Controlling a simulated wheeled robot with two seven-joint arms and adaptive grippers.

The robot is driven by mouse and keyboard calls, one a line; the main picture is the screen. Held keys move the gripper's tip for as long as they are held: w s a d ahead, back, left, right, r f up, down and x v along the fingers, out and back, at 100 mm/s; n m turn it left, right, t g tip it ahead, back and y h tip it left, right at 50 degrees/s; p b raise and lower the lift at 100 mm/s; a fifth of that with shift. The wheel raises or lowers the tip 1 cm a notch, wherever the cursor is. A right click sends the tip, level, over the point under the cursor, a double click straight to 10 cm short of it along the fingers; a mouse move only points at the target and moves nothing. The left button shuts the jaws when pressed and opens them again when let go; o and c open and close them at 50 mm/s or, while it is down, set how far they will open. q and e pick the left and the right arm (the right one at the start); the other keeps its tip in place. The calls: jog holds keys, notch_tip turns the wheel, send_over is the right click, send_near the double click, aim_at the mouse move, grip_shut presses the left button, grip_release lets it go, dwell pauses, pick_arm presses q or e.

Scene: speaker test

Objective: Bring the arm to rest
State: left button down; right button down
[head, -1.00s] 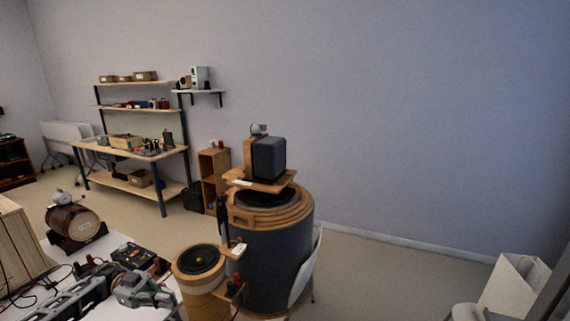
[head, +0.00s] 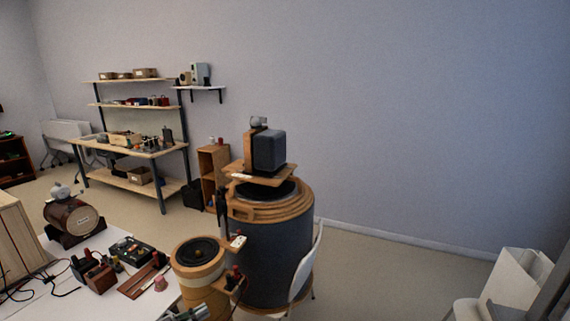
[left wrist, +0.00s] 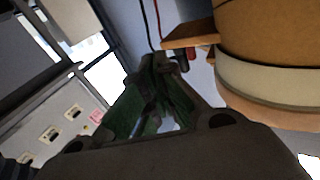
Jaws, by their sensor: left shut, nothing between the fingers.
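My left gripper (head: 190,314) shows only in part at the bottom edge of the head view, by the front of the white table (head: 103,301). In the left wrist view the left gripper (left wrist: 162,62) has its fingers closed together, with nothing held. Beside it there is the round wood-and-cream body of the small drum-shaped speaker (left wrist: 265,70). That drum-shaped speaker (head: 197,255) also stands right of the table in the head view. My right gripper is not in view.
A large dark cylinder speaker (head: 268,260) stands behind, with a grey box speaker (head: 269,152) on top. A white chair (head: 308,264) is against its right side. A barrel-shaped speaker (head: 73,220) and small wired parts are on the table. Floor at the centre right is clear.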

pick_arm(q)
jog(key=s+a+f+n+t+y+b, duration=0.1)
jog(key=s+f+n+y, duration=0.2)
jog(key=f, duration=0.6)
jog(key=s+a+f+n+t+y+b, duration=0.1)
jog(key=f+n+y, duration=0.1)
jog(key=f+y, duration=0.5)
jog(key=s+a+f+n+g+y+b, duration=0.1)
jog(key=s+f, duration=0.5)
jog(key=f, duration=0.4)
jog(key=s+a+f+n+g+y, duration=0.1)
jog(key=s+f+n+g+y, duration=0.1)
jog(key=s+f, duration=0.65)
jog(key=s+d+f+g+b, duration=0.1)
jog(key=s+f+g, duration=0.2)
jog(key=s+f, duration=0.3)
jog(key=s+d+f+g+y+b, duration=0.1)
jog(key=s+f, duration=0.6)
jog(key=s, duration=1)
jog(key=s+d+f+n+g+y, duration=0.1)
jog(key=s+f+g, duration=0.4)
jog(key=s, duration=0.7)
jog(key=shift+d+f+b, duration=0.4)
jog(key=shift+d+f, duration=0.25)
jog(key=shift+d, duration=0.25)
jog(key=shift+y, duration=0.3)
